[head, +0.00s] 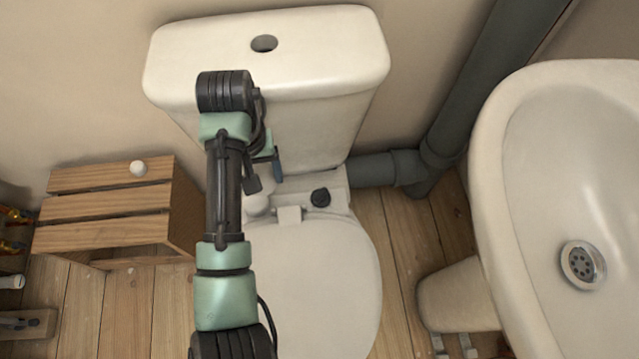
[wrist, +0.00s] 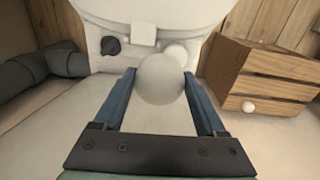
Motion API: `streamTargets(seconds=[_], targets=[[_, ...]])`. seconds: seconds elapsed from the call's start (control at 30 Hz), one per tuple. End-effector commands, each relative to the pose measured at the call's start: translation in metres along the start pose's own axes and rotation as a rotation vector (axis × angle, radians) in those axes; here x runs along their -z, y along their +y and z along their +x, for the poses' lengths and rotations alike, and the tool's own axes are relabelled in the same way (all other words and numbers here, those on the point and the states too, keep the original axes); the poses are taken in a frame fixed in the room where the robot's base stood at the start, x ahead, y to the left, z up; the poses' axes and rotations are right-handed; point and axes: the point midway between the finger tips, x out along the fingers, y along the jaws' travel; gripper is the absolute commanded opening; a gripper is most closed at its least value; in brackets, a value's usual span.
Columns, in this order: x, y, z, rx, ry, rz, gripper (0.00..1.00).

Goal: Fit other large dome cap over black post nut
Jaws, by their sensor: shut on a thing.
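My gripper (wrist: 159,73) is shut on a white large dome cap (wrist: 162,84), which sits between its two blue fingers in the wrist view. In the head view the gripper (head: 277,166) is partly hidden by my arm, above the back of the toilet. The black post nut (head: 320,197) is bare on the pan's back ledge, right of the hinge block. It also shows in the wrist view (wrist: 110,46), beyond the fingers and to the left, apart from the held cap. Another white dome (head: 257,206) sits on the ledge left of the hinge block.
The cistern (head: 330,60) rises behind the ledge. The closed toilet lid (head: 325,275) lies in front. A grey pipe (head: 375,170) runs at the right, with a basin (head: 490,190) farther right. A wooden crate (head: 110,231) at the left bears a small white cap (head: 138,168).

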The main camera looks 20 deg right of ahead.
Motion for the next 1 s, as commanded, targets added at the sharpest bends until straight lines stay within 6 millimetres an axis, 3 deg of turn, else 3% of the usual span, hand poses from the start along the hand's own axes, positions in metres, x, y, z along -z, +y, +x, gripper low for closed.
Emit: streamTargets(seconds=[0.03, 0.1, 0.4, 0.6, 0.8, 1.0], targets=[[0.0, 0.009, 0.035, -0.002, 0.0, 0.113, 0.22], [0.004, 0.021, 0.043, 0.002, 0.007, 0.303, 0.22], [0.017, 0.072, 0.05, 0.009, 0.016, 1.098, 0.22], [0.018, 0.097, 0.052, 0.007, 0.006, 1.514, 0.22], [0.016, 0.11, 0.055, 0.001, -0.007, 1.783, 0.22], [0.015, 0.115, 0.057, -0.003, -0.011, 1.882, 0.22]])
